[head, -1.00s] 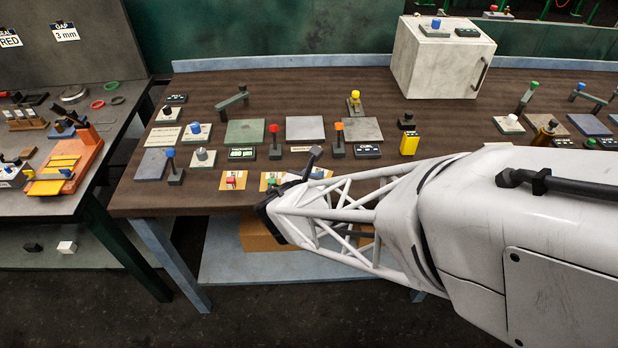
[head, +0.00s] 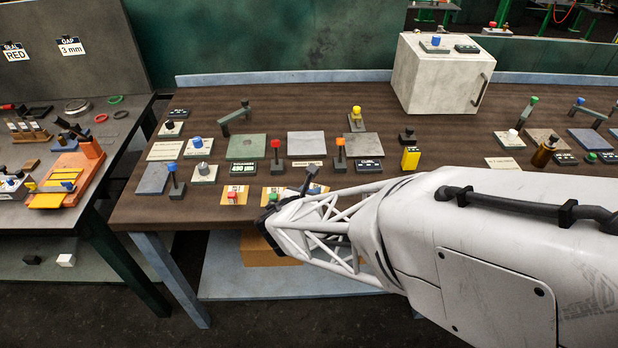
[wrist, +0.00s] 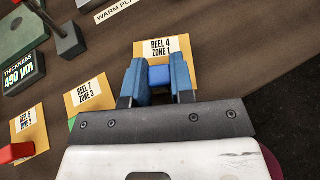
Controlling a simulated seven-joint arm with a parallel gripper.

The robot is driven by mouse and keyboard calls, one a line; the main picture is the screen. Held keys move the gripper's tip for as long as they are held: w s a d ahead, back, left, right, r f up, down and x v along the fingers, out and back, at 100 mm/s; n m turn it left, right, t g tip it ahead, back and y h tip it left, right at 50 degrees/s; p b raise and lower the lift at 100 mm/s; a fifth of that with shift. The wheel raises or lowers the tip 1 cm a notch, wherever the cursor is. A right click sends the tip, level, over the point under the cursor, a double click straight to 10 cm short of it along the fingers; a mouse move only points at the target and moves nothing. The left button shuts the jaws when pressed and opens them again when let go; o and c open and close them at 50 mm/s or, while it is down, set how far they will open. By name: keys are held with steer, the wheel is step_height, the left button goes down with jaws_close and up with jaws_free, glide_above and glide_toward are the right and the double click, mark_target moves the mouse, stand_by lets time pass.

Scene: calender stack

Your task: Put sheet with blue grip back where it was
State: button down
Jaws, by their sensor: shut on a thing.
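The sheet with the blue grip is a yellow-orange card printed REEL 4 ZONE 1 (wrist: 162,47) in the wrist view. Its blue grip (wrist: 158,76) sits between the two blue fingers of my gripper (wrist: 158,72), which is shut on it. The sheet is at or just above the brown table; I cannot tell whether it touches. Left of it lie a REEL 7 ZONE 3 sheet (wrist: 90,93) with a green grip and a REEL 5 ZONE 2 sheet (wrist: 30,130) with a red grip (wrist: 14,153). In the head view my arm partly hides the row's right end.
A 490 µm thickness display (head: 241,168) and an orange-topped lever (head: 340,154) stand behind the sheets. A white box (head: 440,75) is at the back. Brown table shows bare right of the held sheet.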

steer(key=shift+f, duration=0.3)
steer(key=shift+f, duration=0.15)
steer(key=c, duration=1)
jaws_free()
steer(key=shift+s+r, duration=0.1)
steer(key=shift+r, duration=0.1)
steer(key=shift+s+a+r, duration=0.2)
steer(key=shift+s+a, duration=0.05)
steer(key=shift+s, duration=0.2)
steer(key=shift+v, duration=5.35)
